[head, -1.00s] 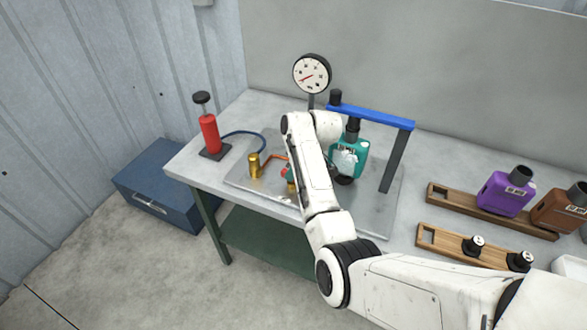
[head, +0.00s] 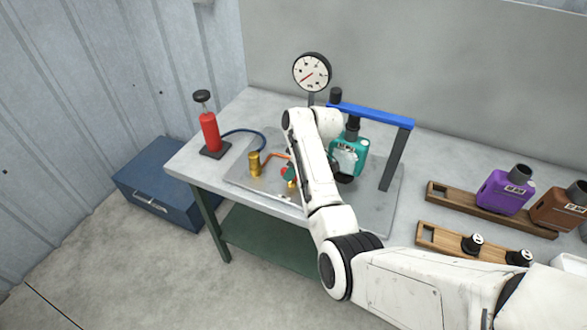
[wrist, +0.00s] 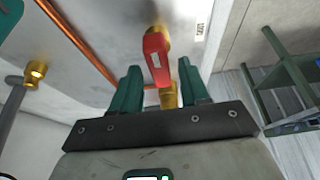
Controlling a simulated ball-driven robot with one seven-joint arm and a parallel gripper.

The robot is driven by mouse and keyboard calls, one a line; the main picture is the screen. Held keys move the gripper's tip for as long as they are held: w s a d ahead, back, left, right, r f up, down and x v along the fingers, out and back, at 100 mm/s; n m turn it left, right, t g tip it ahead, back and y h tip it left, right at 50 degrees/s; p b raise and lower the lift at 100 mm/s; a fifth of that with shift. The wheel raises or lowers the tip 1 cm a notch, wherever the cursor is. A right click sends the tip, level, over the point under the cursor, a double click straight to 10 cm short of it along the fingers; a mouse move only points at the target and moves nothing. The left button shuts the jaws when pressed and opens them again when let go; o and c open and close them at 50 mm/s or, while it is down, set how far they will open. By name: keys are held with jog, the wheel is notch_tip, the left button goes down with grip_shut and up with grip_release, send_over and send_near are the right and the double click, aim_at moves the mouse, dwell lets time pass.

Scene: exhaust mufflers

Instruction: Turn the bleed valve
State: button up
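The bleed valve has a red lever handle (wrist: 156,58) on a brass body (wrist: 168,96) in the wrist view. The handle also shows as a small red patch beside my wrist in the head view (head: 284,170). My gripper (wrist: 158,82) has green fingers, spread apart on either side of the handle, with gaps visible to both. In the head view my gripper (head: 291,177) is low over the metal plate (head: 250,183), partly hidden by my arm. Whether a finger touches the handle cannot be told.
A copper pipe (wrist: 80,45) runs beside the valve. A brass cylinder (head: 254,164), a red hand pump (head: 209,132) and a dial gauge (head: 311,72) stand nearby. A teal bottle (head: 348,156) stands behind my arm, under a blue-topped frame (head: 372,115).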

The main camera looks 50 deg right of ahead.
jog(key=shift+o, duration=0.2)
jog(key=b+v, duration=0.1)
jog(key=v, duration=0.9)
jog(key=shift+s+r, duration=0.2)
jog(key=shift+r, duration=0.15)
jog(key=s+a+f+m+g+b, duration=0.1)
jog(key=s+a+f, duration=0.4)
jog(key=s, duration=0.5)
jog(key=s+a+f+m+g+h+b, duration=0.1)
jog(key=s+a+f+m, duration=0.1)
jog(key=s+a+f, duration=0.4)
jog(key=s+a+f+m+g, duration=0.1)
jog(key=s+a+f, duration=0.4)
jog(key=s, duration=0.9)
jog(key=a+m, duration=0.1)
jog(key=a, duration=0.2)
jog(key=shift+s+a+f+h+b, duration=0.2)
jog(key=shift+s+f+h+b, duration=0.1)
jog(key=shift+f+h+b, duration=0.1)
dwell(2.7)
